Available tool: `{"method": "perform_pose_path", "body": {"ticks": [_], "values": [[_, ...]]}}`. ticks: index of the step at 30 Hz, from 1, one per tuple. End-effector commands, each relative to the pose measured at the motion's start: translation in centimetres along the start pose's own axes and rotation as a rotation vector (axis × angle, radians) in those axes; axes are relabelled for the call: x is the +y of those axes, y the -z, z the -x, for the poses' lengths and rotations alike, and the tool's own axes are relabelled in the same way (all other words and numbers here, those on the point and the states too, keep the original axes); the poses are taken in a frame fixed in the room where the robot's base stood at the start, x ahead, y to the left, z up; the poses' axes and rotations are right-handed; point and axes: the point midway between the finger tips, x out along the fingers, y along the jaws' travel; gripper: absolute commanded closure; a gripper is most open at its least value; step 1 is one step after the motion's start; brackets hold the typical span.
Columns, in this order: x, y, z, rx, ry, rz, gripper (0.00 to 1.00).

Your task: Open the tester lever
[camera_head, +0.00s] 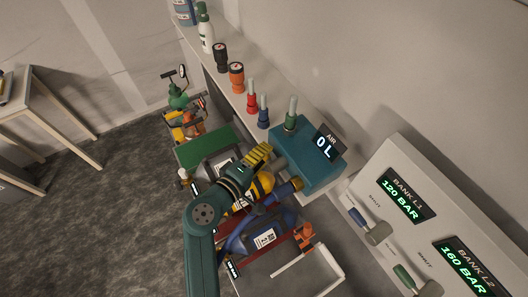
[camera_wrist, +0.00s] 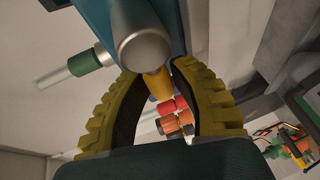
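The tester is a teal box (camera_head: 318,172) on the bench with a display (camera_head: 325,146) reading "AIR 0 L". A handle with a green band (camera_head: 290,122) stands upright at its back; I take this as the lever, and it shows at the left in the wrist view (camera_wrist: 84,62). A grey cylindrical port (camera_head: 279,163) sticks out of the tester's side. My gripper (camera_head: 260,154) has yellow ribbed fingers beside this port. In the wrist view the fingers (camera_wrist: 155,72) are partly apart, with the port's round end (camera_wrist: 147,52) at their tips. I see nothing gripped, and contact is unclear.
Red (camera_head: 252,102), blue (camera_head: 263,118) and orange (camera_head: 236,78) fittings line the bench behind the tester. A panel (camera_head: 385,165) with bank displays and small levers stands at the right. Floor at the left is clear.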

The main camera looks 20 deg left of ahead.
Motion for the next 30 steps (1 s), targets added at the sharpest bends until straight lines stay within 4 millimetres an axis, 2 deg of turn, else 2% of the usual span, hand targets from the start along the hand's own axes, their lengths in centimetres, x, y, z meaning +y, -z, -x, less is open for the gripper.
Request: {"method": "perform_pose_path", "body": {"ticks": [1,3,20,30], "values": [[0.00,0.00,0.01,0.000,0.000,0.000,0.87],[0.00,0.00,0.02,0.000,0.000,0.000,1.00],[-0.17,-0.05,0.00,-0.013,0.023,0.054,1.00],[-0.62,-0.19,-0.03,-0.047,0.091,0.212,1.00]]}}
